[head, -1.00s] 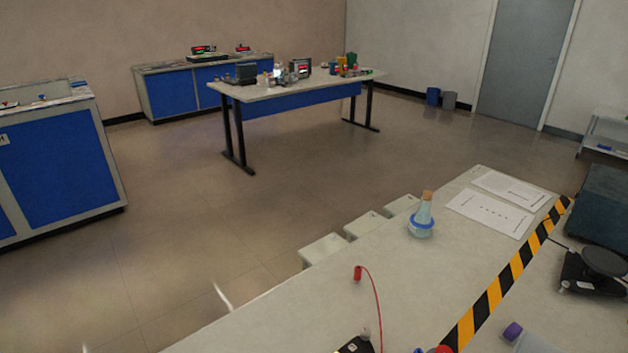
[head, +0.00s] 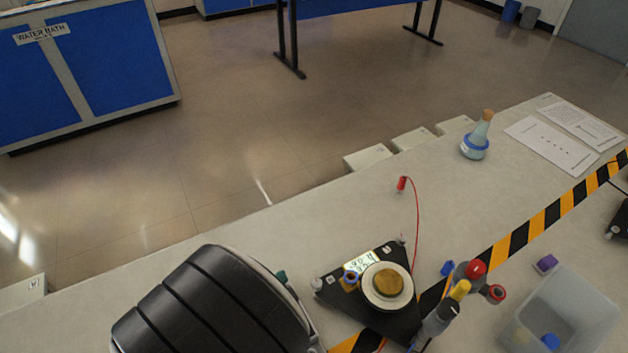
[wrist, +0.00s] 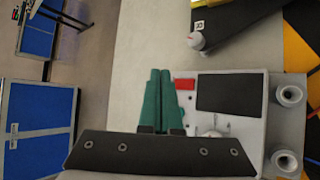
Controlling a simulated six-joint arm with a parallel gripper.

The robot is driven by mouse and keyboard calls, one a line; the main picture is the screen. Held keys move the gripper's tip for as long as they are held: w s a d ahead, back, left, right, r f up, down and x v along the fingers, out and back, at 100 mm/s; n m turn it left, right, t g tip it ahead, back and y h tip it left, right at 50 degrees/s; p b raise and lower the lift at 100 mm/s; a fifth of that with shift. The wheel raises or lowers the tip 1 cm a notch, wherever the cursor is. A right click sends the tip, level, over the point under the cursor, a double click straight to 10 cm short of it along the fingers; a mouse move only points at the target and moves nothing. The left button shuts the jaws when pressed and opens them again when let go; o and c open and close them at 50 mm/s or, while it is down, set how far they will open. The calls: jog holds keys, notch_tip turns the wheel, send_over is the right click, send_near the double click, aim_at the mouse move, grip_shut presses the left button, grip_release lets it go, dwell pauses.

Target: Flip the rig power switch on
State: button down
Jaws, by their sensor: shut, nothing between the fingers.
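My gripper (wrist: 160,72) has two green fingers, closed together with nothing between them, in the wrist view. They are over or beside a light grey box (wrist: 250,140) with a red patch (wrist: 185,84), a dark panel (wrist: 231,92) and two pale round knobs or posts on its right side. A small metallic part (wrist: 212,132) on the box, partly hidden by the gripper's dark bracket, may be the switch; its position is unclear. I cannot tell whether the fingertips touch the box. In the head view the box is hidden behind my black arm.
A black triangular base (head: 335,292) with a gold-topped disc (head: 388,283) stands close to the right. Beyond are bottles (head: 440,318), a clear bin (head: 565,315), a red lead (head: 415,215), a flask (head: 476,140) and striped tape (head: 530,228). The bench's back middle is mostly clear.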

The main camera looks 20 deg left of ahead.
jog(key=shift+w+a+f, duration=0.15)
jog(key=shift+f, duration=1.15)
dwell(1.0)
jog(key=shift+f, duration=0.4)
jog(key=shift+f, duration=0.3)
dwell(0.3)
jog(key=shift+r, duration=0.1)
jog(key=shift+r, duration=0.65)
jog(key=r, duration=0.5)
jog(key=shift+s+d, duration=0.25)
